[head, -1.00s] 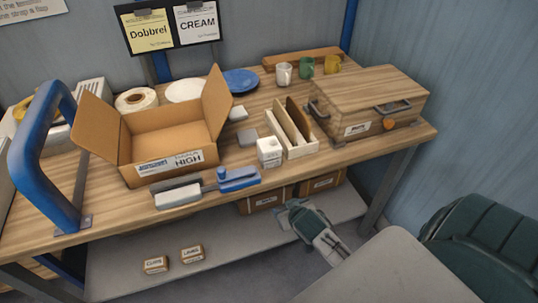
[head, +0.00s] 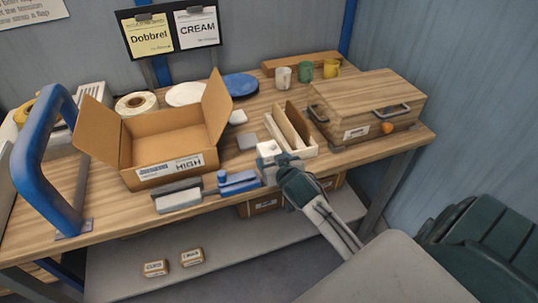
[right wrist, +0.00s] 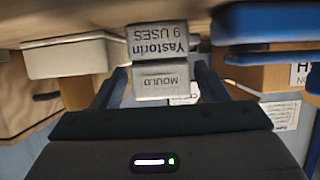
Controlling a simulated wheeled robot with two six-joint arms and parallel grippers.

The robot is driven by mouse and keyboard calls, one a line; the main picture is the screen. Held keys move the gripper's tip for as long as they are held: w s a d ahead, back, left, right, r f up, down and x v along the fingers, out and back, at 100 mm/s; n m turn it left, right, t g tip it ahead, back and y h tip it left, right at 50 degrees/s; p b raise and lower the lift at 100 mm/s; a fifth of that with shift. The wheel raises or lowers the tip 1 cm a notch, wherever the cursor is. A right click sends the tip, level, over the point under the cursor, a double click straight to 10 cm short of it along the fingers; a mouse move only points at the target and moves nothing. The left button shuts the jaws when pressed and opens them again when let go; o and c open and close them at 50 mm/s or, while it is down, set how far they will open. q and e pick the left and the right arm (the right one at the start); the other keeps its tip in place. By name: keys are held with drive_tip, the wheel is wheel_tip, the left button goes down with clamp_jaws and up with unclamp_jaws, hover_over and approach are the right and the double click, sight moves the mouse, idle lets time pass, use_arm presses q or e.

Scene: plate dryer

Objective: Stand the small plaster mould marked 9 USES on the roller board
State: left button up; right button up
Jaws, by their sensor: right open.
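The small pale plaster mould (head: 267,149) stands on the bench near its front edge, left of the slatted wooden holder. In the right wrist view the mould (right wrist: 158,42) appears upside down, its label reading Yastorin 9 USES, with MOULD on the lower block face. My right gripper (head: 280,160) is at the mould from the front. In the right wrist view the gripper (right wrist: 158,88) is open, one finger on each side of the mould, with no grip visible. I cannot tell which thing is the roller board. My left gripper is not in view.
An open cardboard box (head: 160,140) is on the left. A blue-and-grey tool (head: 238,183) lies at the front edge. The slatted holder (head: 306,149) and a wooden case (head: 368,100) stand right. Mugs (head: 305,71) are at the back.

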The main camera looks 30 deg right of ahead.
drive_tip(key=p+x, duration=0.1)
drive_tip(key=x, duration=0.3)
drive_tip(key=shift+w+r, duration=0.1)
drive_tip(key=shift+r, duration=0.05)
drive_tip(key=shift+c, duration=0.5)
drive_tip(key=c, duration=0.9)
drive_tip(key=shift+o, duration=0.2)
drive_tip(key=shift+r, duration=0.15)
